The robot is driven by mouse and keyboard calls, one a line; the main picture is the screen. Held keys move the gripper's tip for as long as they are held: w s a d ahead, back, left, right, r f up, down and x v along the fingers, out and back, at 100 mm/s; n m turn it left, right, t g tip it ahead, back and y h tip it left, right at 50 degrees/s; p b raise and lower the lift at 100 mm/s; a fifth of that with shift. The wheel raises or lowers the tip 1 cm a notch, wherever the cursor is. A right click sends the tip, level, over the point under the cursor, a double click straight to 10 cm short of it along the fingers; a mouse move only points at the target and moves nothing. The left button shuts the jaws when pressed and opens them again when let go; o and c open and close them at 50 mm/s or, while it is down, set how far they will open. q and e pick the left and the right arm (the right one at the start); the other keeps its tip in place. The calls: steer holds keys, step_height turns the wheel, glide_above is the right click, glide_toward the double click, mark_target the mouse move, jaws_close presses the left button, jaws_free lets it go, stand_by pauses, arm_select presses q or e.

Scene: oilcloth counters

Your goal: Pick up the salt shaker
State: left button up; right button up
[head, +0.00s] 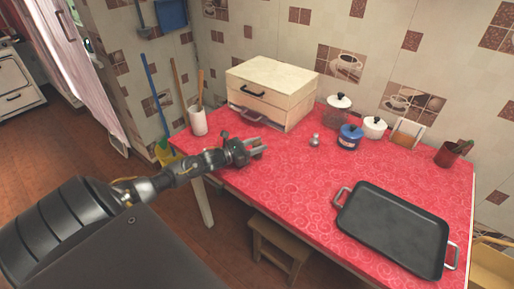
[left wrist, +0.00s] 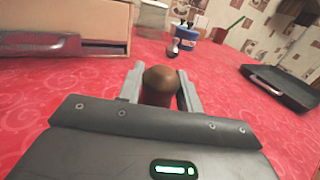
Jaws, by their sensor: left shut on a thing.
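My left gripper (head: 258,148) is over the near left part of the red counter, below the wooden box. In the left wrist view its two fingers (left wrist: 160,90) are shut on a brown, round-topped thing (left wrist: 161,80), upright between them. Its lower part is hidden, and I cannot tell for sure if it is the salt shaker. A small silvery shaker-like thing (head: 314,140) stands apart on the counter, right of the gripper; it also shows in the left wrist view (left wrist: 173,48). My right gripper is not in view.
The red counter (head: 285,185) has free room in the middle. A wooden box (head: 285,98) stands at the back left, a utensil holder (head: 198,122) beside it. A blue pot (head: 350,138) and white-lidded jars are behind. A black tray (head: 395,228) lies right.

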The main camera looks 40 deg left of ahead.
arm_select(q)
step_height(320, 180, up, 3)
steer(key=shift+s+a+f, duration=0.1)
steer(key=shift+s+f, duration=0.05)
steer(key=s+a+r, duration=0.9)
steer(key=s, duration=0.1)
steer(key=shift+s+r+b, duration=0.15)
steer(key=shift+r+b, duration=0.1)
steer(key=shift+b, duration=0.15)
